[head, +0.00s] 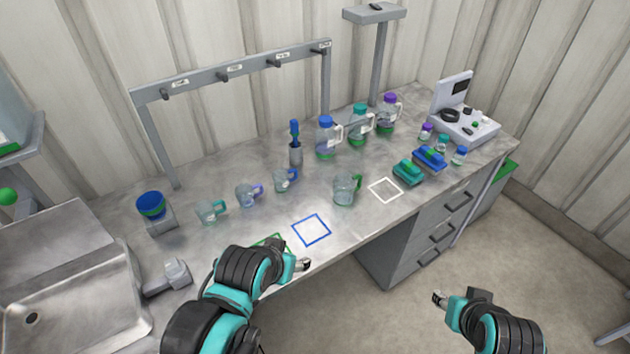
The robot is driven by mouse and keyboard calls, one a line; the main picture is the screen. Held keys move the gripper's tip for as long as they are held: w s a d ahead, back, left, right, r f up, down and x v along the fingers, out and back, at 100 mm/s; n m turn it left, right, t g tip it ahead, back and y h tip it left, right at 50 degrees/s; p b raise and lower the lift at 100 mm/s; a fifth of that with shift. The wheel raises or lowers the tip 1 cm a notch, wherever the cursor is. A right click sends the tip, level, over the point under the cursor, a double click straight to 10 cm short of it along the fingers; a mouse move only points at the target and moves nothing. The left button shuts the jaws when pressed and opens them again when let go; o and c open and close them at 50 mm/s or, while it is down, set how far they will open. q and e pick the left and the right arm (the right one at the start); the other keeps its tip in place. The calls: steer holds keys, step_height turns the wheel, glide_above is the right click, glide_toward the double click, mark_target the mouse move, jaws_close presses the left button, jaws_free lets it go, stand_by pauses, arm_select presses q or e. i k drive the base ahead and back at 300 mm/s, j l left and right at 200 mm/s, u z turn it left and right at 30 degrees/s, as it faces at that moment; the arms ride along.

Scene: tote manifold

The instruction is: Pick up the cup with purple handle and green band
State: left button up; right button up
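A clear cup with a purple handle (247,195) stands upright on the grey bench, between a cup with a teal handle (209,213) and a cup with a blue handle (284,180). Its band is too small to make out in colour. A larger clear cup with a green handle (344,190) stands further right. My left gripper (303,265) is at the bench's front edge, in front of the cups and touching none. My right gripper (439,298) is off the bench, over the floor at the lower right. Neither gripper's finger opening can be made out.
A blue square outline (311,230) and a white one (385,190) mark bare bench. Lidded jugs (326,138) and a brush in a holder (295,152) stand behind. A hook rack (235,70) spans the back. A sink (70,290) is at left, a blue-topped container (151,206) beside it.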

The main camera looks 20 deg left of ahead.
mark_target(244, 193)
steer(key=u, duration=2.65)
steer(key=l+z, duration=0.1)
steer(key=z, duration=1.55)
steer(key=i+l+z, duration=0.2)
steer(key=i+l, duration=0.15)
steer(key=i+l+z, duration=0.2)
steer(key=i, duration=0.3)
